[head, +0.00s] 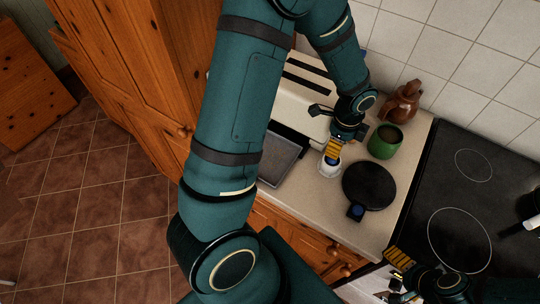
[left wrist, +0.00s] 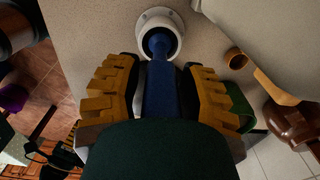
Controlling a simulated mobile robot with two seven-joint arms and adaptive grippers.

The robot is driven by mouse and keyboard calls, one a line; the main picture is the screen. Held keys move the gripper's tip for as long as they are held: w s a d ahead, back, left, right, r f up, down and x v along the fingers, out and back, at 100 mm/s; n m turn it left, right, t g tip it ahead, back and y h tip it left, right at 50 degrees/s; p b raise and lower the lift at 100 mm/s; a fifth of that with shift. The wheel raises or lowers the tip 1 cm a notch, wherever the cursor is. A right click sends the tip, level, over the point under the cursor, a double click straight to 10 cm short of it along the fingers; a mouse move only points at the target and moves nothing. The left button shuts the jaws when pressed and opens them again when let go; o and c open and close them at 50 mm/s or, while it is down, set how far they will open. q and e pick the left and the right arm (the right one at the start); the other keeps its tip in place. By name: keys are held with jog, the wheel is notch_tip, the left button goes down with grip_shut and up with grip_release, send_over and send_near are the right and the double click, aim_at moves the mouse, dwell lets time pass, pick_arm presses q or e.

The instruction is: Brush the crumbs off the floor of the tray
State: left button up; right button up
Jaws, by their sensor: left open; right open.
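A grey tray (head: 284,158) with a dark rim lies on the counter in front of the cream toaster (head: 290,88). My left arm hides part of it, and I cannot make out crumbs. A blue handle (left wrist: 160,85) stands in a small white pot (left wrist: 160,19); the pot also shows in the head view (head: 329,169). My left gripper (head: 332,152) is above the pot, open, with its yellow fingers on either side of the handle and gaps visible. My right gripper (head: 396,272) is open and empty beside the counter's front, near the stove.
A green mug (head: 385,141) and a brown ornament-like pot (head: 403,102) stand right of the white pot. A round black pan (head: 370,185) lies in front of the mug. The black stove top (head: 470,195) is at the right. Tiled wall (head: 470,62) closes the back.

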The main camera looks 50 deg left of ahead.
pick_arm(q)
grip_shut()
jog(key=shift+r+p, duration=0.45)
jog(key=shift+r, duration=0.05)
jog(key=shift+r+p, duration=0.4)
jog(key=shift+r, duration=2.1)
